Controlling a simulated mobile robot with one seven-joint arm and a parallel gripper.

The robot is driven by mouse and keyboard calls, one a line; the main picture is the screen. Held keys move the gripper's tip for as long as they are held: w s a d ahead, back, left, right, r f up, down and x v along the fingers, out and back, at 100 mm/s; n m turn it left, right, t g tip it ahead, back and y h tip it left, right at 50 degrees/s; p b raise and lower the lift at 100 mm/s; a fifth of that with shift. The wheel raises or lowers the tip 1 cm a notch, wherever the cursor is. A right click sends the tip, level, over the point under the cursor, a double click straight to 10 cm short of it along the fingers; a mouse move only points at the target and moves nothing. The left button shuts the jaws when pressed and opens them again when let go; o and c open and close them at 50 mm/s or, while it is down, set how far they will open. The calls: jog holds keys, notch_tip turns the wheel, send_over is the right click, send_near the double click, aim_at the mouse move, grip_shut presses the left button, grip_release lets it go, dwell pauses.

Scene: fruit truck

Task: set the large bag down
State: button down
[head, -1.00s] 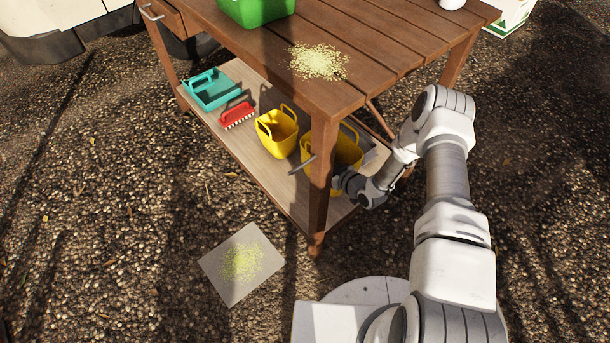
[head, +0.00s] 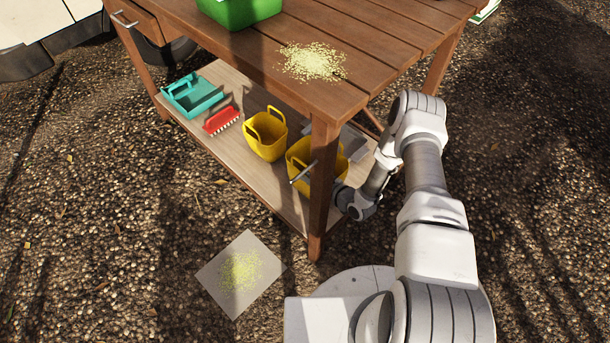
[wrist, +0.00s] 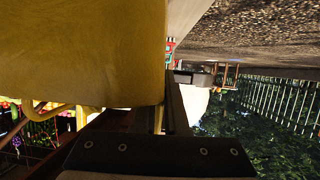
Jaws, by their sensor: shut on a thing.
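The large yellow bag (head: 299,162) is at the front right of the table's lower shelf, upright. A table leg hides part of it. I cannot tell whether its base touches the shelf. My gripper (head: 302,173) reaches in from the right behind the leg and is shut on the large bag. A thin grey finger shows left of the leg; the rest of the grip is hidden. In the wrist view the bag's yellow side (wrist: 80,50) fills the upper left, close against my gripper (wrist: 176,105).
A smaller yellow bag (head: 265,145) stands just left of it on the shelf (head: 225,160), with a red brush (head: 221,119) and teal tray (head: 193,97) further left. The wooden table top (head: 390,30) is above, its front leg (head: 321,190) close to my arm. A grain-strewn slab lies on the ground (head: 240,272).

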jog(key=shift+f, duration=0.25)
jog(key=c, duration=0.9)
grip_release()
jog(key=shift+c, duration=0.2)
jog(key=p+v, duration=0.4)
jog(key=v, duration=0.8)
jog(key=shift+s, duration=0.1)
